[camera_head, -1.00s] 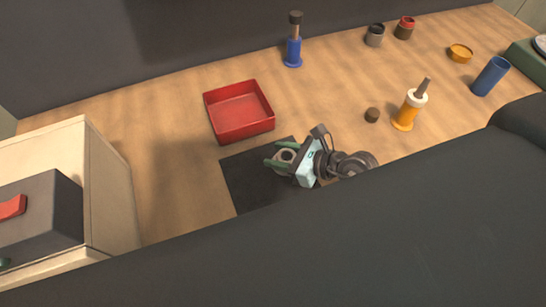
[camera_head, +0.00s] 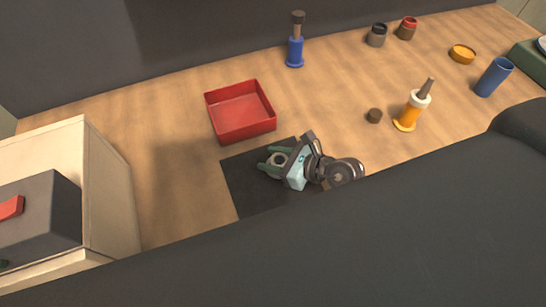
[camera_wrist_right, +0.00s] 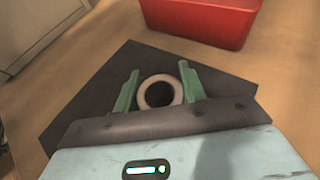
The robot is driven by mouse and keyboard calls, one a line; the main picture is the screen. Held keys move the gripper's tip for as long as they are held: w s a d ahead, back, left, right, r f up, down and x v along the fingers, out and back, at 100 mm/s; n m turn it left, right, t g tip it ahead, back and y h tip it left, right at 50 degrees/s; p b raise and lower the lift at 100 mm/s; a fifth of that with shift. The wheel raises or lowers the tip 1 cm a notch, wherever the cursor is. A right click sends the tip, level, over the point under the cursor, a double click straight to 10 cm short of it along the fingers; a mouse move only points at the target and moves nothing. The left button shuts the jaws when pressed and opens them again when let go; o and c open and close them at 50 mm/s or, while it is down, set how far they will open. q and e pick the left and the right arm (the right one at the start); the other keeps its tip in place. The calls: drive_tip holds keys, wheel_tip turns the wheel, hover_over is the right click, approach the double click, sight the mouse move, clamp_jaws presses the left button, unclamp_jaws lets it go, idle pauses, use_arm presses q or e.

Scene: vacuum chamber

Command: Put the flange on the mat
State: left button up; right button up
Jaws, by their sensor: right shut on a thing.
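The flange (camera_wrist_right: 160,92) is a grey ring with a dark hole. It sits between the green fingers of my right gripper (camera_wrist_right: 158,88), which is shut on it. In the head view the flange (camera_head: 277,160) shows between the fingertips of the right gripper (camera_head: 270,163), over the mat. The mat (camera_head: 243,188) is a flat black square on the wooden table; it also fills much of the right wrist view (camera_wrist_right: 95,85). I cannot tell whether the flange touches the mat. My left gripper is not in view.
A red tray (camera_head: 240,112) stands just behind the mat. A cabinet (camera_head: 105,180) is at the left. The wood left of the mat is clear.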

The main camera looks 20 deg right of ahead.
drive_tip(key=shift+f, duration=0.15)
drive_tip(key=o, duration=1.1)
drive_tip(key=shift+c, duration=0.2)
drive_tip(key=shift+r, duration=0.25)
drive_tip(key=v, duration=1.1)
drive_tip(key=shift+s+f, duration=0.1)
drive_tip(key=shift+f, duration=0.15)
drive_tip(key=shift+s+d+r, duration=0.3)
